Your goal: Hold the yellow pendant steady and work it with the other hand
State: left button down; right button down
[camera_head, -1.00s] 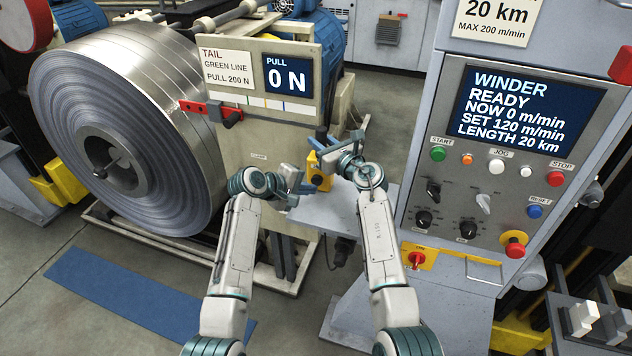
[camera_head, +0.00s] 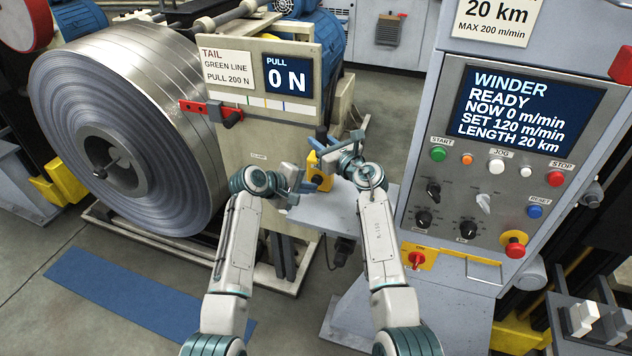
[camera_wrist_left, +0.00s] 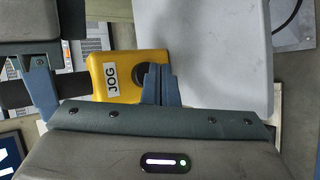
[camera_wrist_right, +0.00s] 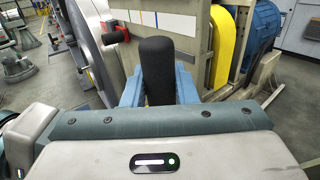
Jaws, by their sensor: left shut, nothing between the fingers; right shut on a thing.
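The yellow pendant (camera_head: 321,181) is in the middle of the head view. In the left wrist view the pendant (camera_wrist_left: 112,89) shows a "JOG" label and a round black button (camera_wrist_left: 140,75). My right gripper (camera_head: 330,142) is shut on the pendant's black grip (camera_wrist_right: 157,72), which stands between its fingers in the right wrist view. My left gripper (camera_head: 312,187) is shut and empty, just beside the pendant's front. Its fingertips (camera_wrist_left: 161,85) partly overlap the button in the left wrist view; I cannot tell whether they touch it.
The winder panel (camera_head: 520,165) stands at the right; its screen reads READY, NOW 0 m/min. A large steel strip coil (camera_head: 130,130) is at the left. The tail sign (camera_head: 228,70) and a "PULL 0 N" display (camera_head: 290,76) are behind. A grey shelf (camera_head: 335,213) lies below the grippers.

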pick_arm(q)
jog(key=shift+w+d, duration=0.1)
jog(key=shift+w, duration=0.1)
pick_arm(e)
jog(key=shift+f, duration=0.2)
pick_arm(q)
jog(key=shift+w+d, duration=0.15)
jog(key=shift+w, duration=0.4)
dwell(0.5)
dwell(0.4)
jog(key=shift+s+a, duration=0.3)
jog(key=shift+s, duration=0.65)
jog(key=shift+f, duration=0.1)
jog(key=shift+s+a, duration=0.25)
jog(key=shift+s, duration=0.55)
jog(key=shift+s+a, duration=0.3)
jog(key=shift+s, duration=0.5)
jog(key=shift+s+a, duration=0.25)
jog(key=shift+s, duration=0.55)
jog(key=shift+w, duration=0.15)
pick_arm(e)
jog(key=c, duration=1.1)
grip_release()
jog(key=shift+w, duration=0.1)
jog(key=shift+r, duration=0.1)
